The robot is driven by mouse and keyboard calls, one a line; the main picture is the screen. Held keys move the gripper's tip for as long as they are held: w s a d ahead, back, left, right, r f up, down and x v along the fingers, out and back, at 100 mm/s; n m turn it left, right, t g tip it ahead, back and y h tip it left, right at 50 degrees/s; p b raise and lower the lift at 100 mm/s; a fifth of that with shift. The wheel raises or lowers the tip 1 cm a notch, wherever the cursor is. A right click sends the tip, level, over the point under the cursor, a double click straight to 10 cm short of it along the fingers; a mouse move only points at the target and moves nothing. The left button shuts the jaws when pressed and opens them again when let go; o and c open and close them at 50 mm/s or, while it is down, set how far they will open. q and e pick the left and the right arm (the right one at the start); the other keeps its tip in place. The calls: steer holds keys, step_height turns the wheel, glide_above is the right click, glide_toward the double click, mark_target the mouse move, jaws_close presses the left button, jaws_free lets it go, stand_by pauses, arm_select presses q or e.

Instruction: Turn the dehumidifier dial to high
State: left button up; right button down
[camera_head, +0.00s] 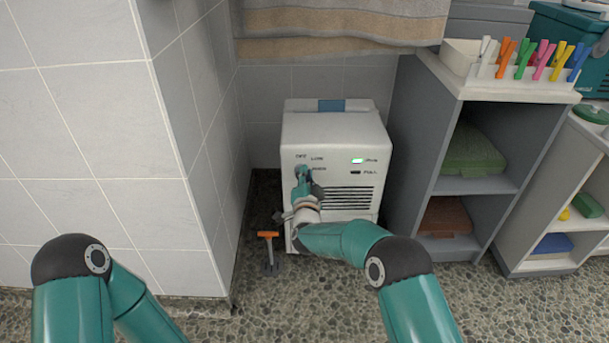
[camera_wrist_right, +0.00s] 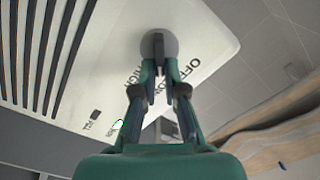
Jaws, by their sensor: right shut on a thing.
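The dehumidifier (camera_head: 335,130) is a white box standing on the floor in the corner beside the tiled wall. Its front has OFF, LOW and HIGH labels, a lit green run light (camera_head: 358,160) and a dark slotted grille (camera_head: 348,198). My right gripper (camera_head: 302,178) is at the dial on the front's upper left. In the right wrist view the grey round dial (camera_wrist_right: 158,46) shows beyond the fingers, and my right gripper (camera_wrist_right: 166,68) is shut on its grip. The fingers partly hide the dial and labels, so its setting is unclear. My left gripper is out of view.
A clothes-peg rack (camera_head: 515,85) is on top. A towel (camera_head: 345,22) hangs above.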

steer(key=shift+d+f+m, duration=0.1)
steer(key=shift+f+m, duration=0.15)
steer(key=shift+m, duration=1.1)
steer(key=shift+d+f+m, duration=0.15)
steer(key=shift+f+m, duration=0.05)
steer(key=shift+m, duration=1.1)
steer(key=shift+d+f+m, duration=0.1)
steer(key=shift+f+m, duration=0.15)
steer(key=shift+m, duration=1.1)
steer(key=c, duration=1.2)
jaws_free()
steer(key=shift+c, duration=0.2)
steer(key=shift+s+a+r, duration=0.1)
steer(key=s, duration=1.1)
steer(key=shift+s, duration=0.4)
